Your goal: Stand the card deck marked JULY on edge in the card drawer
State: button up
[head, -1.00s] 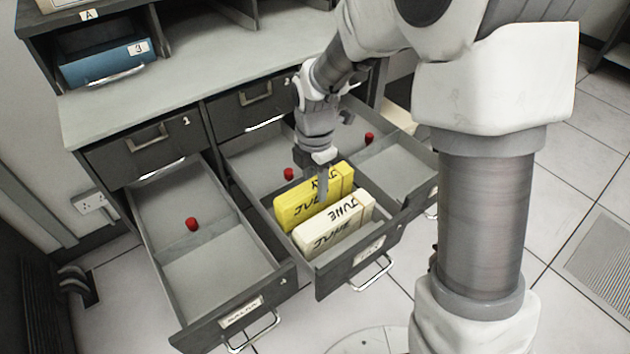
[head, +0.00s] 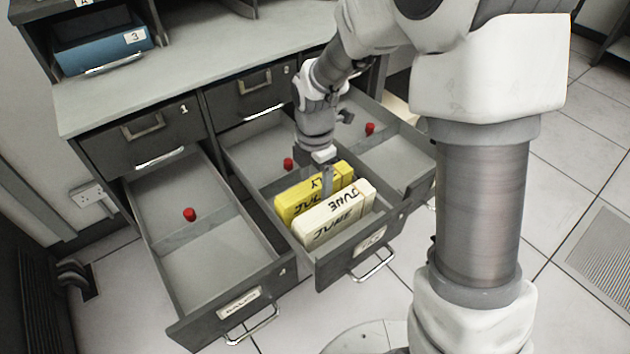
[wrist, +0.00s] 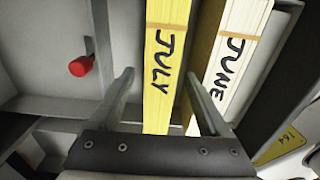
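The yellow JULY deck (head: 300,200) stands on edge in the front compartment of the middle open drawer (head: 335,270), behind the cream JUNE deck (head: 335,225). In the wrist view, the JULY deck (wrist: 160,70) lies between the fingers of my gripper (wrist: 158,85), its marked edge towards the camera. A gap shows between the left finger and the deck, so my gripper is open around it. The right finger is between JULY and the JUNE deck (wrist: 237,60). In the head view, my gripper (head: 327,182) hides part of the JULY lettering. The deck's bottom is hidden.
An open drawer (head: 240,300) on the left holds a red knob-like piece (head: 190,214) and no decks. More red pieces (head: 288,164) show in the middle drawer and to its right (head: 370,128). A blue box (head: 100,45) stands in the shelf above.

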notch_tip(320, 180, up, 17)
jog(key=p, duration=0.6)
jog(key=shift+r, duration=0.2)
